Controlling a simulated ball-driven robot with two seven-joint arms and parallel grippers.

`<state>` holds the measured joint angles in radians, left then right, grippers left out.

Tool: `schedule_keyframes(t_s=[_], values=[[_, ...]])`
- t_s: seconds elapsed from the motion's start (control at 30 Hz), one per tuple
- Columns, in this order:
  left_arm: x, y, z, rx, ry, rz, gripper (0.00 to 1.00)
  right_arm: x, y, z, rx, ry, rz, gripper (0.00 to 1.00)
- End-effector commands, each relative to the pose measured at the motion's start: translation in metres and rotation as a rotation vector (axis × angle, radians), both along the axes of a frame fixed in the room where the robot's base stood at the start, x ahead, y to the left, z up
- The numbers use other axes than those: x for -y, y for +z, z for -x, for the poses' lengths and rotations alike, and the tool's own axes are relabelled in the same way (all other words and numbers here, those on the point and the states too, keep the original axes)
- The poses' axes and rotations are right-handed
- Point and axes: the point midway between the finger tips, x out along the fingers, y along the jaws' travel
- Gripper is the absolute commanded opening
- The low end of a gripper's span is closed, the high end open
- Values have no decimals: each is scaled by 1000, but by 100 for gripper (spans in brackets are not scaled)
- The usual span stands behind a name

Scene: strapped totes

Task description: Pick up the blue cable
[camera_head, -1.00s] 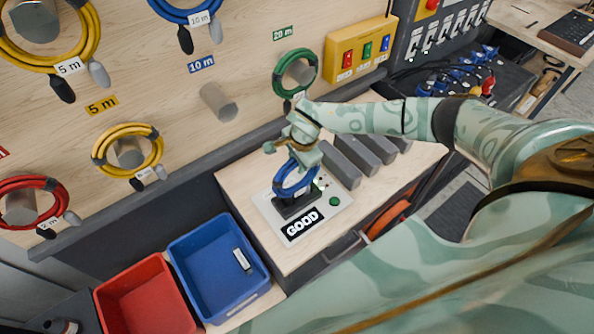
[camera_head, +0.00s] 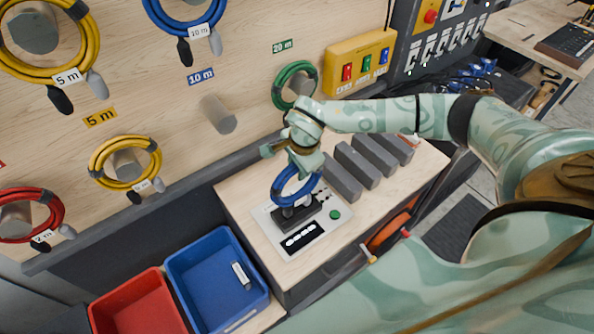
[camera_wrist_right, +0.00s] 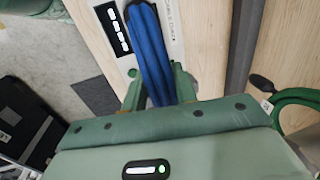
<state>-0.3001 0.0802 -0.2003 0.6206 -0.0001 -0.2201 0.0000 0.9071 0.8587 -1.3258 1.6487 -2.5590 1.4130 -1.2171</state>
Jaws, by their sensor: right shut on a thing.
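The coiled blue cable (camera_head: 280,187) is held by my right gripper (camera_head: 298,170) above the cable tester (camera_head: 262,216). In the right wrist view, the blue cable (camera_wrist_right: 150,45) runs between the two green fingers of my right gripper (camera_wrist_right: 158,88), shut on it. The coil is upright, with its lower end close over the tester's dark block (camera_head: 296,218); I cannot tell whether they touch. The tester's display (camera_head: 301,238) shows a row of white marks. The fingertips are partly hidden in the head view. My left gripper is not in view.
Grey dividers (camera_head: 357,165) stand right of the tester. Blue (camera_head: 215,290) and red (camera_head: 135,305) bins sit at lower left. The wall holds yellow (camera_head: 127,160), red (camera_head: 30,212) and green (camera_head: 281,92) cables, another blue coil (camera_head: 160,15), and an empty peg (camera_head: 217,113).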

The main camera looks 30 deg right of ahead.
Motion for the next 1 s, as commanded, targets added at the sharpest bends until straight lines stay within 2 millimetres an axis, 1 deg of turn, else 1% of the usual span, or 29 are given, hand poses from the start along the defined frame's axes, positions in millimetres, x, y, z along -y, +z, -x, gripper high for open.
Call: schedule_keyframes(t_s=[0.03,0.2,0.3,0.5,0.7,1.0], values=[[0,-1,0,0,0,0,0,-4,13,4,11,4,-1,0],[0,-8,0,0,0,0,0,-19,49,33,11,4,-1,0],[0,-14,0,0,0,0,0,-31,57,57,8,4,-1,0],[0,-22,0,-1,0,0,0,-49,74,89,9,3,-1,0],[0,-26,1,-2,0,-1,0,-57,83,105,8,0,-1,0],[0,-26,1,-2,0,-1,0,-59,85,109,8,0,-1,0]])
